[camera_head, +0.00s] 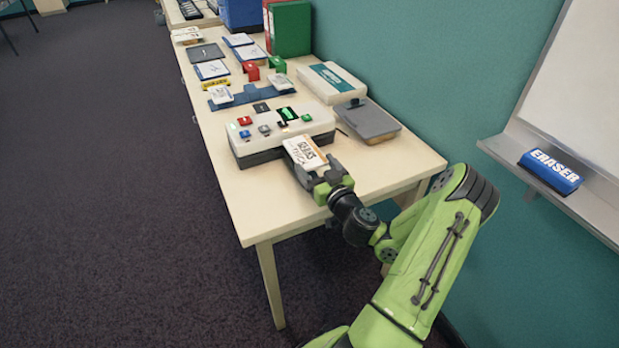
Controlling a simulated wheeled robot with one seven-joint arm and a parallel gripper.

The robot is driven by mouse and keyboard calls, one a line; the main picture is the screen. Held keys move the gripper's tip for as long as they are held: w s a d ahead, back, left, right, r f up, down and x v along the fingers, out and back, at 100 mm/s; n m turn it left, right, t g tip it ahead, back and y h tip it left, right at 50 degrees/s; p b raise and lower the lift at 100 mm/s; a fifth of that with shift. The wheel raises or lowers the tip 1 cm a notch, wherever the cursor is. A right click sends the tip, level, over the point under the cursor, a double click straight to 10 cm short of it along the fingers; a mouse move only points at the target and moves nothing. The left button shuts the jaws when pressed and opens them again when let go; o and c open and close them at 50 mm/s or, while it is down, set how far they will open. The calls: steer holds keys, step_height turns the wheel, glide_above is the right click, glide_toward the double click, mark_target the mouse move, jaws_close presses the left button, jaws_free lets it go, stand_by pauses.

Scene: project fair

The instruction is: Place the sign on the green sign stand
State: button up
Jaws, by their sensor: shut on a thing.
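My gripper (316,169) is shut on a small white and orange sign (304,152) with dark lettering. It holds the sign tilted, above the near part of the table, just in front of the white control box. A small green stand (277,64) sits farther back on the table, beside a similar red stand (250,71). The green stand looks empty and is well apart from my gripper. I cannot tell whether the sign touches the box behind it.
The white box with colored buttons (239,148) stands between my gripper and the stands. A grey clipboard-like board (369,119) and a white case (332,82) lie at the right. Green and red binders (290,28) stand at the back. The table's (255,205) near left corner is bare.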

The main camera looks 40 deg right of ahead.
mark_target(311, 158)
steer(key=x, duration=0.2)
steer(key=p+x, duration=0.1)
steer(key=x, duration=0.1)
steer(key=shift+r, duration=0.25)
step_height(311, 158, down, 3)
steer(key=shift+b, duration=0.6)
step_height(311, 158, down, 4)
steer(key=shift+f+b, duration=0.2)
steer(key=shift+b, duration=0.7)
steer(key=shift+w+d, duration=0.15)
steer(key=shift+w, duration=0.2)
steer(key=shift+r, duration=0.15)
steer(key=shift+b, duration=0.3)
steer(key=o, duration=1)
steer(key=shift+p, duration=0.5)
